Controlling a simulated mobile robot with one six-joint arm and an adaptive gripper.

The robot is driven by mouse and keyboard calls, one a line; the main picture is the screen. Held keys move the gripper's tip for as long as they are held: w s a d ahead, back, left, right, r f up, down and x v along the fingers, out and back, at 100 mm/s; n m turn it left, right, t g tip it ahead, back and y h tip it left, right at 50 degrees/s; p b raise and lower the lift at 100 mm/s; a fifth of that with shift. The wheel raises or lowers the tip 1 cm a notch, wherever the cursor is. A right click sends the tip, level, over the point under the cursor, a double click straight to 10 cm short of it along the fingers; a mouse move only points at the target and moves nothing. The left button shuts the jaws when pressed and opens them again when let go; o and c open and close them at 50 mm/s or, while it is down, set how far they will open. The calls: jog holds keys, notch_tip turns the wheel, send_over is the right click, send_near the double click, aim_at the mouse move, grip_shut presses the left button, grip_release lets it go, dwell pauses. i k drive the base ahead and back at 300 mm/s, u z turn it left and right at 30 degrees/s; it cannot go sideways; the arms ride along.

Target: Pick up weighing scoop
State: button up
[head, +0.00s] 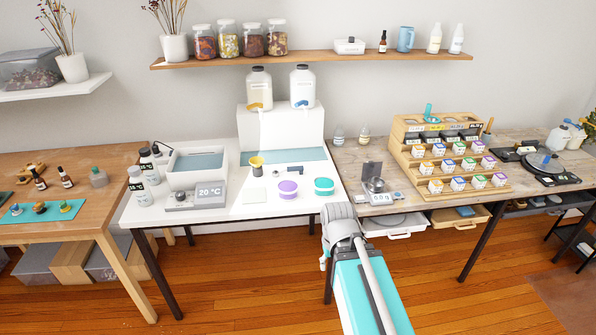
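I cannot tell for certain which thing is the weighing scoop. A teal scoop-like piece (428,112) stands upright at the top of the wooden rack (405,127) on the right table. A small metal cup or pan (376,184) sits on a compact scale (378,197) left of the rack, with a dark raised lid behind it. My arm, teal and white, rises at the bottom centre in front of the tables. My gripper's fingers cannot be made out; nothing held shows.
The rack holds several small labelled jars. A black turntable-like device (550,168) with a blue piece stands right of it. The white middle table (130,212) carries a purple-lidded tub (288,190), a teal-lidded tub (324,186) and a 20 °C bath (195,172). Drawers hang under the right table.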

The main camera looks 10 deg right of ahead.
aim_at(300, 169)
jog(key=u, duration=0.1)
jog(key=i, duration=1)
jog(key=z, duration=0.05)
